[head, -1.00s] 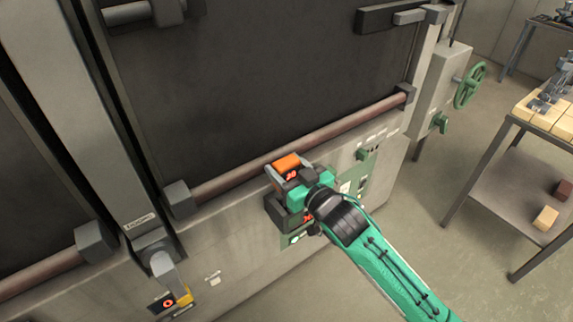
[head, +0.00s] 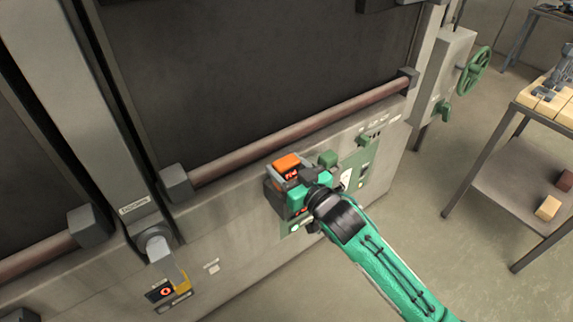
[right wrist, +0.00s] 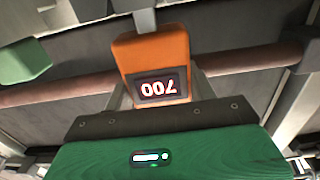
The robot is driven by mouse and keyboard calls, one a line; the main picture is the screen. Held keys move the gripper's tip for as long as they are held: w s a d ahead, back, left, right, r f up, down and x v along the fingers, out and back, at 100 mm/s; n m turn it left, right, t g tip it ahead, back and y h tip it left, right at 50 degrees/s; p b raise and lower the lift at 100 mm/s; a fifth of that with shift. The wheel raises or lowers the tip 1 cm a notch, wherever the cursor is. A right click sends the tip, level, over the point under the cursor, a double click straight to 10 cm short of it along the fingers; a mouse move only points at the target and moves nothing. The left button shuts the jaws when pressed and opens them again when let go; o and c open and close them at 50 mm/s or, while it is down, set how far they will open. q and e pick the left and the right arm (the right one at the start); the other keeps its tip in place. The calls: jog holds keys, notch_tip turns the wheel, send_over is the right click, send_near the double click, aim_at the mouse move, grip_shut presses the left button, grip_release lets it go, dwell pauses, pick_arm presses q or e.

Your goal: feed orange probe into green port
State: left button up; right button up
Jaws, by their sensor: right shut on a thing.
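The orange probe (head: 287,164) is a boxy orange piece with a small lit display. In the right wrist view the probe (right wrist: 152,60) shows upside-down digits that look like 700. My right gripper (head: 292,184) is shut on it, close in front of the panel on the furnace's lower front. My gripper's green body (right wrist: 160,152) fills the bottom of the wrist view. A green panel (head: 357,167) is just right of the gripper. Which part of it is the green port I cannot tell, and the gripper covers some of the panel. The probe's tip is hidden. My left gripper is out of view.
A brown horizontal bar (head: 290,138) runs across the furnace front above the gripper. A yellow-handled control (head: 182,284) is at lower left. A green handwheel (head: 474,70) and a table with blocks (head: 530,185) stand at right. The floor between is clear.

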dwell(0.3)
jog(key=o, duration=1.1)
jog(key=shift+f, duration=0.1)
jog(key=shift+o, duration=0.2)
jog(key=b+v, duration=0.3)
jog(key=v, duration=1.1)
